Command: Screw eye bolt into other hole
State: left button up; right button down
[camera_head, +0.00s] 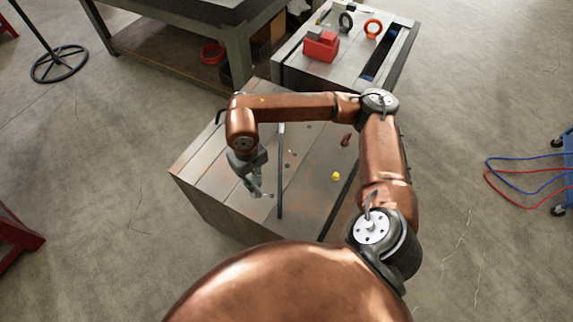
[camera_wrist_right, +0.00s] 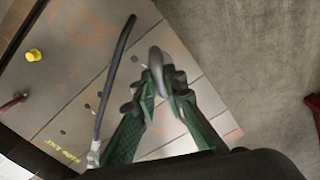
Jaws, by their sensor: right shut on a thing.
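My right gripper (camera_head: 258,191) is low over the left part of the grey mould base (camera_head: 205,165). In the right wrist view its green-padded fingers (camera_wrist_right: 157,92) are shut on a grey eye bolt (camera_wrist_right: 157,62), whose ring shows between the fingertips. The bolt's shank is hidden, so I cannot tell whether it sits in a hole. Several small dark holes show in the block's top, one of them (camera_wrist_right: 87,106) left of the fingers in the wrist view. My left gripper is not in view.
A long dark bar (camera_head: 280,185) lies across the block beside the gripper. A yellow piece (camera_head: 336,176) and a reddish-brown piece (camera_head: 346,139) are on the right part. Behind stands another block (camera_head: 290,73) with a red item (camera_head: 321,46) and rings.

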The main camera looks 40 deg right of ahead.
jog(key=m+p, duration=0.1)
jog(key=w+d+m+p, duration=0.1)
jog(key=m, duration=0.1)
jog(key=shift+w+d+r+p, duration=0.1)
jog(key=shift+w+r+p, duration=0.1)
jog(key=shift+p, duration=0.15)
jog(key=d+f+m+p, duration=0.6)
jog(key=f+m, duration=0.5)
jog(key=m, duration=0.5)
jog(key=shift+w+f, duration=0.2)
jog(key=shift+f, duration=0.15)
jog(key=shift+b, duration=0.35)
